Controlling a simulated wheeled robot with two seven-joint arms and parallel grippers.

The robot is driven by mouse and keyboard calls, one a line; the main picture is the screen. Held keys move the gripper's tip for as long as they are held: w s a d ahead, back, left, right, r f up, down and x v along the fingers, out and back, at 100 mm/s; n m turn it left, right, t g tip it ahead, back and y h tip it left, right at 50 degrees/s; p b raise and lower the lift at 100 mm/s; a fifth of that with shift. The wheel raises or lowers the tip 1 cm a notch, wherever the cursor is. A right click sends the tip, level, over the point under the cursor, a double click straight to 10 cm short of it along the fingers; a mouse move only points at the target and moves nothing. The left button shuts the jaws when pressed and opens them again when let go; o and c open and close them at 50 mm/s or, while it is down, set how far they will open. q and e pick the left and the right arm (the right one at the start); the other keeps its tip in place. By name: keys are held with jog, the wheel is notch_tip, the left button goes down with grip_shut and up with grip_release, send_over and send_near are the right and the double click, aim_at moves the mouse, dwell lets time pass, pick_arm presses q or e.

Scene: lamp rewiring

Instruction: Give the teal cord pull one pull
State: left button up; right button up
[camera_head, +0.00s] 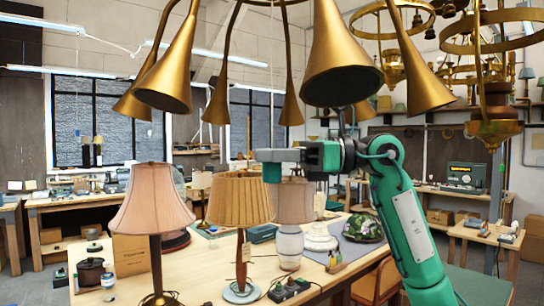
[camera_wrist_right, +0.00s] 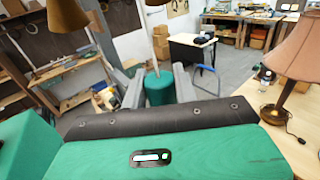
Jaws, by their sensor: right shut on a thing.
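The teal cord pull (camera_wrist_right: 158,88) is a short, rounded teal cylinder between the two grey fingers of my right gripper (camera_head: 276,156) in the right wrist view. In the head view the teal pull (camera_head: 271,173) shows just below the fingers, above the lampshades and under the brass chandelier. My right gripper is shut on it, with a finger on each side. My left gripper is in neither view.
A brass chandelier (camera_head: 343,62) with flared horns hangs close above my right arm. Below, a pink-shaded lamp (camera_head: 152,200) and a pleated tan-shaded lamp (camera_head: 240,199) stand on the wooden workbench (camera_head: 200,262). More brass fixtures (camera_head: 494,125) hang at the right.

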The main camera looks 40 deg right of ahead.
jog(key=o, duration=1)
jog(key=b+v, duration=0.5)
jog(key=v, duration=0.9)
jog(key=shift+w, duration=0.15)
